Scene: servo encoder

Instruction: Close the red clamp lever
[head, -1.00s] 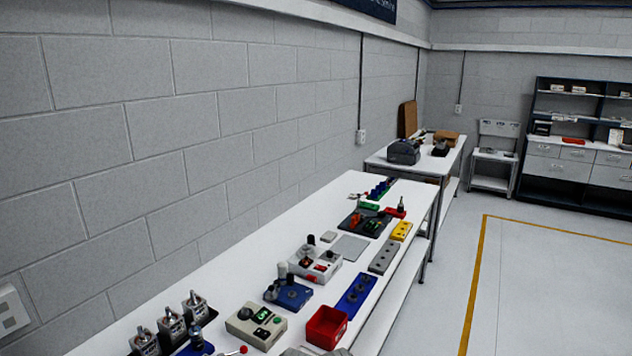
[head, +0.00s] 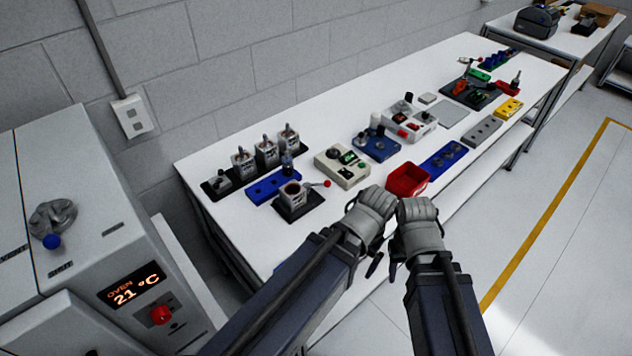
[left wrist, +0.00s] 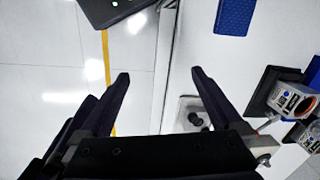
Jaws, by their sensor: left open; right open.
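The red clamp lever (head: 326,183) shows in the head view as a small red ball on a thin rod. It sticks out to the right of a small clamp fixture (head: 292,197) on a dark base near the table's front edge. I cannot tell the lever's exact angle. My left gripper (left wrist: 160,77) is open and empty in the left wrist view, above the table's edge and the floor. My right gripper (head: 393,268) is open beside the left one, in front of the table. Both are right of and nearer than the lever, apart from it. The hands partly hide the fingers.
The white table (head: 235,125) carries a red bin (head: 408,178), a beige box with knobs (head: 342,165), a blue plate (head: 444,160) and several motor units (head: 266,153). An oven (head: 130,285) stands at the left. The floor on the right is clear.

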